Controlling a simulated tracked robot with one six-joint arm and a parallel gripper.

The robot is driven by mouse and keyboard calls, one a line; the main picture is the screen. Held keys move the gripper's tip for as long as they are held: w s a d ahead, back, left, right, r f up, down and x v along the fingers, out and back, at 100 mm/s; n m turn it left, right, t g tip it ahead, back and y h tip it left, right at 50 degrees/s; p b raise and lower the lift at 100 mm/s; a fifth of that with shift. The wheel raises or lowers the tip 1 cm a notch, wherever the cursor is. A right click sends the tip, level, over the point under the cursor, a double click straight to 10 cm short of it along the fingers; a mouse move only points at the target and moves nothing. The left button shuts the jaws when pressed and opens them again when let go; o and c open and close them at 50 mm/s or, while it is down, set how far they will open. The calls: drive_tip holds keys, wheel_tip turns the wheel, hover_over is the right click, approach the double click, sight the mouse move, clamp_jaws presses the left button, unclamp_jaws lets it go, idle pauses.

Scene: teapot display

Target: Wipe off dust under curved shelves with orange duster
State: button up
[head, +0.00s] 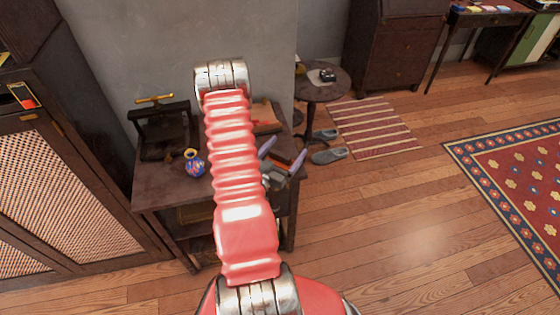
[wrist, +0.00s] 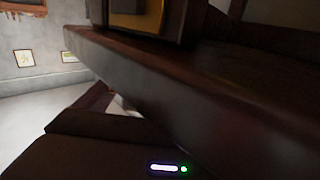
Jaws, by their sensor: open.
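My gripper (head: 282,154) is open, with its two pale purple fingers apart at the right end of a small dark wooden table (head: 155,190) in the head view. I see nothing held between the fingers. A flat orange-red item (head: 266,117) lies at the back right of the tabletop, partly behind my arm. I cannot tell whether it is the duster. I cannot make out curved shelves or dust. In the wrist view a dark wooden edge (wrist: 190,95) runs very close across the picture, and the fingertips are not clear.
A blue patterned vase (head: 194,163) and a black press with a gold handle (head: 160,125) stand on the table. A cabinet (head: 60,190) stands at left. A round side table (head: 322,85), slippers (head: 328,156) and a striped mat (head: 372,128) lie right. The front-right floor is clear.

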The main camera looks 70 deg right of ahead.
drive_tip(key=shift+c, duration=0.3)
drive_tip(key=c, duration=1.2)
drive_tip(key=shift+r, duration=0.1)
drive_tip(key=shift+r, duration=4.9)
drive_tip(key=o, duration=0.6)
drive_tip(key=c, duration=0.4)
drive_tip(key=shift+w, duration=0.1)
